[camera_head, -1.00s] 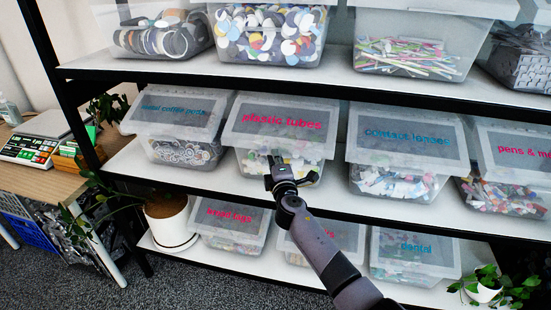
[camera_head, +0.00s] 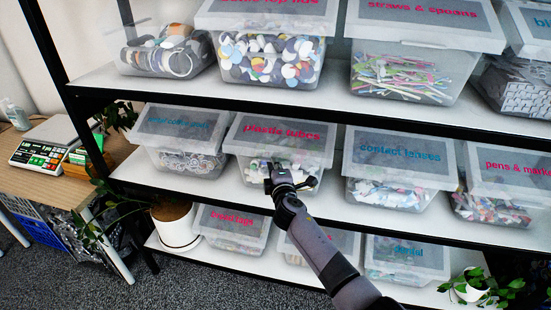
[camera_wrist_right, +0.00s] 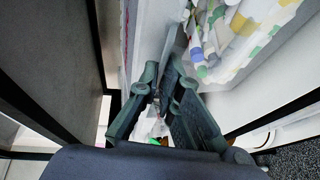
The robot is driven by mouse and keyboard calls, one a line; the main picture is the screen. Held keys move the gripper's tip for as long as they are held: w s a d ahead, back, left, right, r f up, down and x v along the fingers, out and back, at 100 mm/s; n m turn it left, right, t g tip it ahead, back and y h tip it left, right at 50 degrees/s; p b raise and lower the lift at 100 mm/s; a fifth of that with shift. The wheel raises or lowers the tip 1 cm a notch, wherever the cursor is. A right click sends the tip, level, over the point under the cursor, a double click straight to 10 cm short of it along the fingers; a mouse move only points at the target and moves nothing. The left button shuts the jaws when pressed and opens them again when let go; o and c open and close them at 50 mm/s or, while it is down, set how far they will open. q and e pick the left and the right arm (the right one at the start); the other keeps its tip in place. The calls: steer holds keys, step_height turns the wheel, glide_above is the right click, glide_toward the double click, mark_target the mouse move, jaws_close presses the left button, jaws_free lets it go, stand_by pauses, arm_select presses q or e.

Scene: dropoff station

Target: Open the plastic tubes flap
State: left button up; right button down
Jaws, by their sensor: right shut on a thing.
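The plastic tubes flap (camera_head: 290,132) is the labelled front lid of a clear bin (camera_head: 254,174) on the middle shelf. The flap looks down, with its lower edge over the bin's front. My right gripper (camera_head: 278,169) is at the bin's front, just under the flap's lower middle. In the right wrist view its dark fingers (camera_wrist_right: 163,72) are close together on a thin pale edge (camera_wrist_right: 177,46), which appears to be the flap's edge. The fingers partly hide the contact. White, green and yellow pieces (camera_wrist_right: 220,42) show inside the bin beside them. My left gripper is not in view.
The contact lenses bin (camera_head: 400,153) stands close on the right and another labelled bin (camera_head: 180,128) close on the left. The upper shelf (camera_head: 330,100) runs above. A potted plant (camera_head: 176,224) and a desk (camera_head: 55,188) with a scale are at left.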

arm_select(q)
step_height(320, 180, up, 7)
steer(key=p, duration=0.6)
arm_select(e)
step_height(320, 180, up, 10)
steer(key=shift+f, duration=0.25)
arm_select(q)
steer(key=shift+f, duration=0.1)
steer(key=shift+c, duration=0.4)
arm_select(e)
steer(key=shift+a, duration=0.1)
